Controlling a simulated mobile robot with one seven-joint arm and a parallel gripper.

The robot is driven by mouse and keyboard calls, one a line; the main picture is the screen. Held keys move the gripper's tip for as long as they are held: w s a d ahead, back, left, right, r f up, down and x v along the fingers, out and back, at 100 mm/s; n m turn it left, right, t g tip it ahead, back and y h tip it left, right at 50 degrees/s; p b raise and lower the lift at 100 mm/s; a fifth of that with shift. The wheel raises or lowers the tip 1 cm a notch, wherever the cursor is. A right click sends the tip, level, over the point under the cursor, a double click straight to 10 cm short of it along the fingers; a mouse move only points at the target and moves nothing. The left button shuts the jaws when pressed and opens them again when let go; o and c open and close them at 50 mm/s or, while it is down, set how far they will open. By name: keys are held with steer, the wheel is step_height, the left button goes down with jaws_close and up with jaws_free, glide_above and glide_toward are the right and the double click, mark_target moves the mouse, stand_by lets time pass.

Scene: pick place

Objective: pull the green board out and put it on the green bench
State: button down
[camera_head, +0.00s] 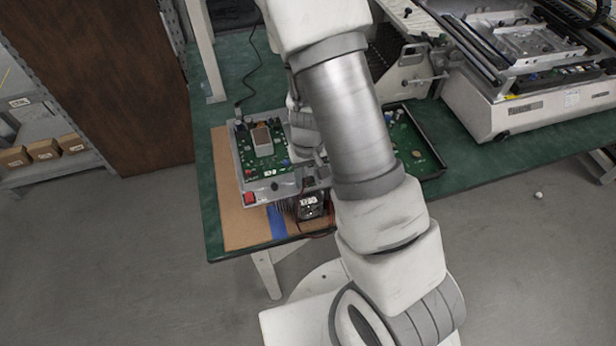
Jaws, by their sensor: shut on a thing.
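A green board (262,146) with a pale block and small parts on it lies in a grey frame (243,172) with a red switch on its near side. The frame is on the left part of the green bench (220,90). My gripper (312,178) is at the board's right side, pointing down and mostly hidden behind my own arm. It is shut on the green board, though its fingertips and the contact are hard to see. The board looks level and still within the frame's outline.
A brown mat (228,200) lies under the frame, and a small fan (309,207) with red wires stands by its near edge. A second green board in a black tray (428,150) lies to the right. A large white machine (520,100) fills the right. Bare green bench shows at back left.

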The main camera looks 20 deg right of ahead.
steer(key=shift+r, duration=0.15)
stand_by(0.5)
steer(key=shift+r+p, duration=1.25)
steer(key=shift+r, duration=0.15)
steer(key=shift+f, duration=0.1)
